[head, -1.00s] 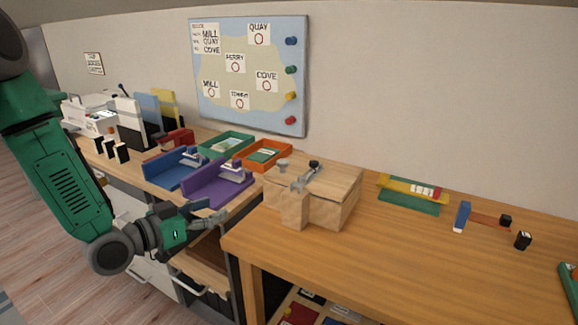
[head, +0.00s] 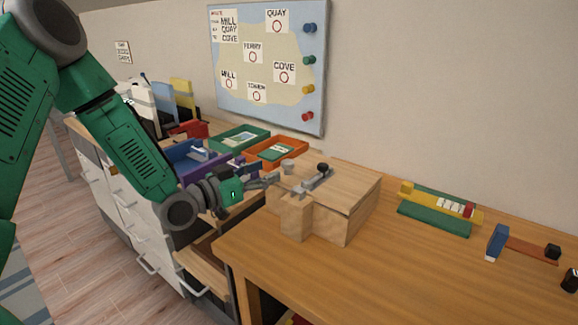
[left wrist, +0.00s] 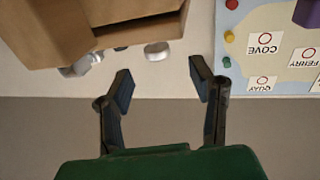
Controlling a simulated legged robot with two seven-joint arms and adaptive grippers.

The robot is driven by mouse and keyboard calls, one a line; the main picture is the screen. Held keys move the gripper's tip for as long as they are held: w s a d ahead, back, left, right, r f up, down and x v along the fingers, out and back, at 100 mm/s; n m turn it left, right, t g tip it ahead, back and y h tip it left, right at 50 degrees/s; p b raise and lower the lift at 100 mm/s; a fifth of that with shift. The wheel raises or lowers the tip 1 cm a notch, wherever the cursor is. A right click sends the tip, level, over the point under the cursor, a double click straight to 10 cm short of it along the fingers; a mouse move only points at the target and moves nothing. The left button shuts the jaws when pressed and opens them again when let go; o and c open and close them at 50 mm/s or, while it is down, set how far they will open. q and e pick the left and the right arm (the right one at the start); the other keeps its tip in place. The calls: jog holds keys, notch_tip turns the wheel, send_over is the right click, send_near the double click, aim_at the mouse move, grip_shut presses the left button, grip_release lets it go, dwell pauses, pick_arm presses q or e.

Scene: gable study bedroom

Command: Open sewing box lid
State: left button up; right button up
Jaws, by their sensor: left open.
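The pale wooden sewing box (head: 350,199) stands on the desk with its lid (head: 345,180) down. A grey metal lever (head: 313,184) with a black knob (head: 322,167) lies across the lid. A small round grey piece (head: 288,167) shows at the box's left side. My left gripper (head: 272,180) is open at the left of the box, its fingers pointing towards it. In the left wrist view the open fingers (left wrist: 161,82) have nothing between them; a round silver piece (left wrist: 157,51) lies just beyond, beside part of the wooden box (left wrist: 55,30). My right gripper is out of view.
Orange (head: 292,146) and green (head: 248,131) trays stand behind my left gripper, with a purple holder (head: 245,170) close by it. A yellow bar (head: 425,198) and a blue block (head: 496,242) lie right of the box. The desk front (head: 400,285) is clear.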

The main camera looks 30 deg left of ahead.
aim_at(282, 165)
pick_arm(q)
jog(key=b+x, duration=0.1)
jog(key=x, duration=0.6)
jog(key=shift+d, duration=0.25)
jog(key=shift+a, duration=0.1)
jog(key=shift+r, duration=0.1)
grip_shut()
